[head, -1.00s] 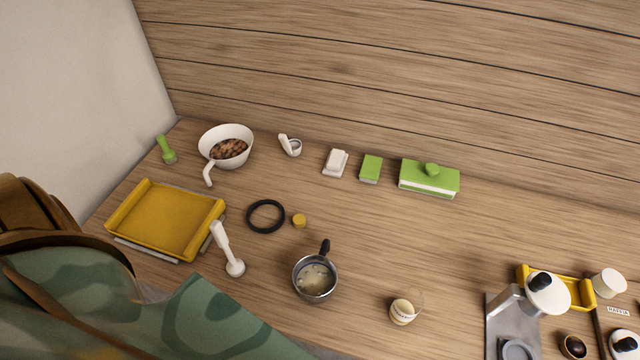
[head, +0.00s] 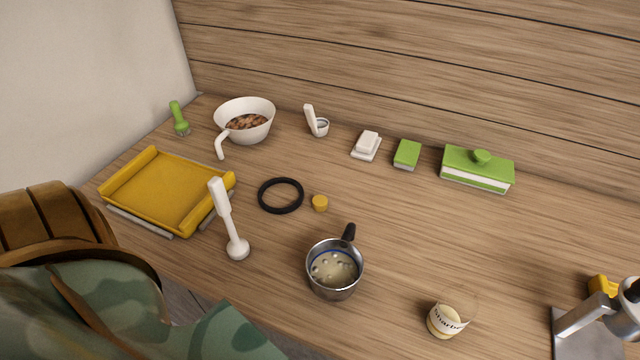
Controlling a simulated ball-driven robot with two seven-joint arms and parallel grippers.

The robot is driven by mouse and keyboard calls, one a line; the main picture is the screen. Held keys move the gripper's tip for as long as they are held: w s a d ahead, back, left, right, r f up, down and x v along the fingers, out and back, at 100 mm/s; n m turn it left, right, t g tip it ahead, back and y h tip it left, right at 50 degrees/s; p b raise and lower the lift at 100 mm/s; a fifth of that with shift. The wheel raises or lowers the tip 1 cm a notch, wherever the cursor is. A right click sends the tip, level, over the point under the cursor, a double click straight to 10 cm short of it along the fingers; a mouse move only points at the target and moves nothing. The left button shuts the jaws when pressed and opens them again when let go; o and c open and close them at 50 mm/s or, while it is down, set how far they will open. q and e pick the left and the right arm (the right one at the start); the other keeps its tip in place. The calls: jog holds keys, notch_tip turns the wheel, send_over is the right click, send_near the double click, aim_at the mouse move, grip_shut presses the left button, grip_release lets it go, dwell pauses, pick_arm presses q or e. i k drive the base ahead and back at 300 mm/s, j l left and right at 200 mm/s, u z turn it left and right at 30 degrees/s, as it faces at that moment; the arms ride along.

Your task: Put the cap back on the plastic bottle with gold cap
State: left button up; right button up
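A small round gold cap (head: 320,203) lies on the wooden table, just right of a black ring and apart from any bottle. A small clear container with a cream lower part and a printed label (head: 446,321) stands near the front edge, right of the metal pot. It has no gold cap on it, and I cannot tell for certain whether it is the plastic bottle. No other bottle shows clearly. Neither of my grippers is in view.
Around the cap are the black ring (head: 261,195), a metal pot (head: 335,270), and a white tamper-like tool (head: 228,220). A yellow tray (head: 160,190) is left. A camouflage-and-brown object (head: 90,290) fills the lower left.

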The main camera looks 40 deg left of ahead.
aim_at(457, 305)
jog(key=k+j+z, duration=0.25)
jog(key=k+j, duration=0.25)
jog(key=k+j+z, duration=0.3)
jog(key=k+j, duration=0.2)
